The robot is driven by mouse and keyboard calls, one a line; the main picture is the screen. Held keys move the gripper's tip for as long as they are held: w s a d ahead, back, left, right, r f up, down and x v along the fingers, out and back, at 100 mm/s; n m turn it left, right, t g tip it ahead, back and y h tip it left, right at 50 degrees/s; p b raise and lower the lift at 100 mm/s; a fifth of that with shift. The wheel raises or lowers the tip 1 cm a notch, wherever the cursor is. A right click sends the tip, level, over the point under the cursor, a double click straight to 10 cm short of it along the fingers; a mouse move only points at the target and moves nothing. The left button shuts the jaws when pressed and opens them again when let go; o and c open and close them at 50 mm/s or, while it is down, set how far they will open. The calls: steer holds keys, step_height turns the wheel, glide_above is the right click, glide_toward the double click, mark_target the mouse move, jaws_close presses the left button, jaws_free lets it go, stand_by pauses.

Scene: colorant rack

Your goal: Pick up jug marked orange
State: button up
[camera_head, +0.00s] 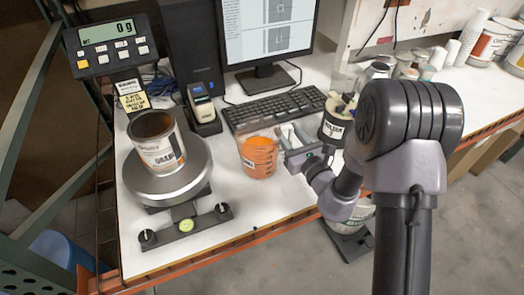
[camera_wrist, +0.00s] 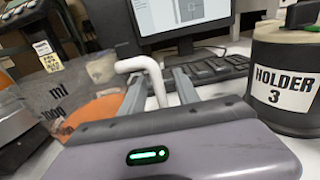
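The jug (camera_head: 258,160) with orange contents stands on the white table, right of the scale. In the wrist view the clear jug (camera_wrist: 55,95) is at the left, with "ml 1000" printed on its wall and orange showing low inside. A white bent handle (camera_wrist: 137,64) reaches from the jug's side towards the middle. My gripper (camera_head: 293,140) is right beside the jug. In the wrist view my gripper (camera_wrist: 158,80) is open, its grey fingers on either side of the white handle with gaps showing. Whether a finger touches the handle is unclear.
An open can (camera_head: 160,155) with an orange label stands on the scale (camera_head: 150,187), whose display (camera_head: 106,33) reads 0 g. A dark pot marked HOLDER 3 (camera_wrist: 285,82) is close at the right. The keyboard (camera_head: 275,108) and monitor (camera_head: 268,40) are behind.

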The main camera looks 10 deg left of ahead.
steer(key=shift+x, duration=0.95)
jaws_close()
stand_by(0.6)
